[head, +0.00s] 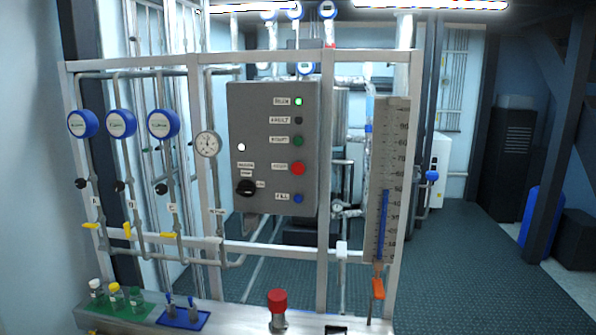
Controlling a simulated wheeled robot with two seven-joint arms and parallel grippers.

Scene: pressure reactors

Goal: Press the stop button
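The grey control box (255,115) hangs on the white frame in the middle of the head view. On its right side is a column of buttons and lamps with small labels. The red button (298,168) sits below a dark green button (298,141) and above a small blue one (298,198). The red button's label is too small to read surely. A green lamp (298,101) at the top is lit. A black rotary knob (245,187) is at the lower left of the box. Neither of my grippers shows.
Gauges with blue rims (121,123) and yellow-handled valves (128,231) are on the left pipes. A level scale (388,180) stands right of the box. A red-capped fitting (278,306) and bottles on a green mat (133,309) occupy the front ledge.

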